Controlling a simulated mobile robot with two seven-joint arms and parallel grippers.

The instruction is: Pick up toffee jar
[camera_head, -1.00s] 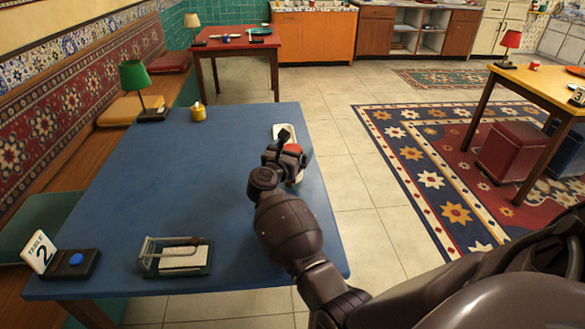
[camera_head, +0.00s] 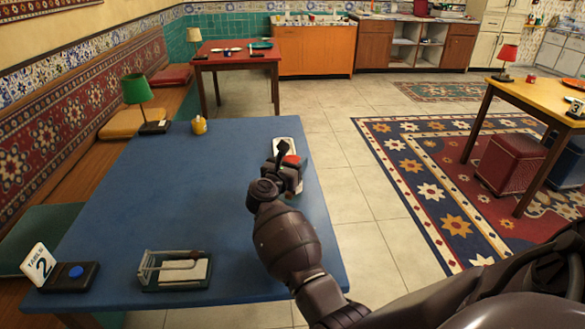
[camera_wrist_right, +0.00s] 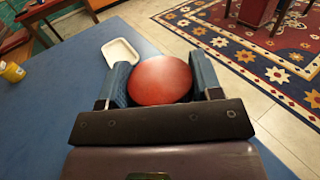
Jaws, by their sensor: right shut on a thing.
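The toffee jar (camera_wrist_right: 161,80) shows from above as a round red lid in the right wrist view, between the two fingers of my right gripper (camera_wrist_right: 160,84). In the head view a bit of the red lid (camera_head: 294,159) shows beside my right gripper (camera_head: 285,165), near the blue table's right edge. My right gripper is shut on the jar. The jar's body is hidden under the lid and behind the gripper, and I cannot tell whether it is clear of the table. My left gripper is not in view.
A white tray (camera_head: 286,145) lies just beyond the jar on the blue table (camera_head: 175,205). A yellow pot (camera_head: 199,126), a green lamp (camera_head: 139,92), a glass-sided holder (camera_head: 175,270) and a table-number stand (camera_head: 70,277) are farther left. The table's middle is clear.

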